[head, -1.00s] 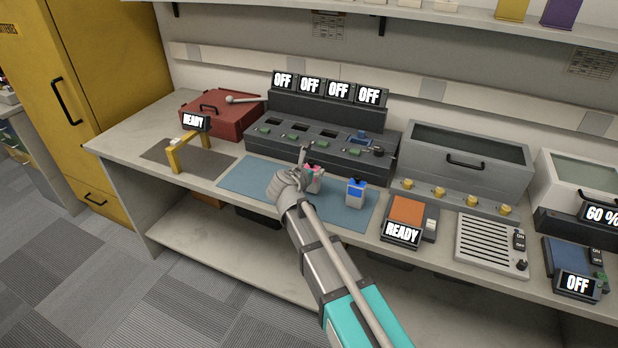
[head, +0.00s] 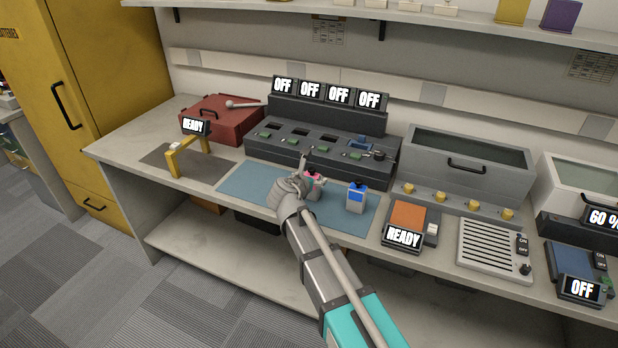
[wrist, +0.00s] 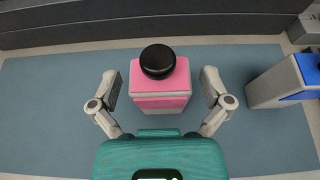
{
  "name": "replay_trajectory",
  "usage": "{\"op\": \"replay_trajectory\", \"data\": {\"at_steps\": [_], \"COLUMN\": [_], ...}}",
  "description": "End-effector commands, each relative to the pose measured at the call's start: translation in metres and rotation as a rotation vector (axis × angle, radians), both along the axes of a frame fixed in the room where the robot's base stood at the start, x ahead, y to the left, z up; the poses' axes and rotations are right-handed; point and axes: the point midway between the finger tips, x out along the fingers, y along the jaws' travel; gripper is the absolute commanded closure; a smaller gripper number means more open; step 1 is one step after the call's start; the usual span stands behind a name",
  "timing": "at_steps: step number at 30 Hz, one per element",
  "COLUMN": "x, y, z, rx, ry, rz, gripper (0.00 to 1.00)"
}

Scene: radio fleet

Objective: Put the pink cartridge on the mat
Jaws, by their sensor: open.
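The pink cartridge (wrist: 160,101) has a grey lower body and a round black knob on top. It appears to stand upright on the blue mat (wrist: 50,100), which also shows on the bench in the head view (head: 243,182). My gripper (wrist: 160,90) is open, with one finger on each side of the cartridge and a visible gap on both sides. In the head view my gripper (head: 306,176) is over the mat and partly hides the pink cartridge (head: 313,176).
A blue-and-grey cartridge (head: 356,197) stands on the mat to the right, also in the wrist view (wrist: 285,83). A dark slotted charger with OFF displays (head: 325,150) is behind the mat. An orange pad device (head: 408,217) is to the right. The mat's left part is clear.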

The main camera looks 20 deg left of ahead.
Motion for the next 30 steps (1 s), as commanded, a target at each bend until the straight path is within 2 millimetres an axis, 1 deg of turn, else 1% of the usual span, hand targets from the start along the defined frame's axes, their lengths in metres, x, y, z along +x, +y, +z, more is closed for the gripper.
{"op": "replay_trajectory", "data": {"at_steps": [8, 14, 20, 30], "x": [0.0, 0.0, -0.021, -0.072], "y": [0.0, 0.0, 0.0, 0.004], "z": [0.0, 0.004, 0.013, 0.035], "rx": [0.0, 0.0, -0.001, 0.0], "ry": [0.0, 0.0, -0.001, 0.0], "rz": [0.0, 0.0, 0.001, 0.002], "gripper": [0.0, 0.0, 0.0, 0.0]}}
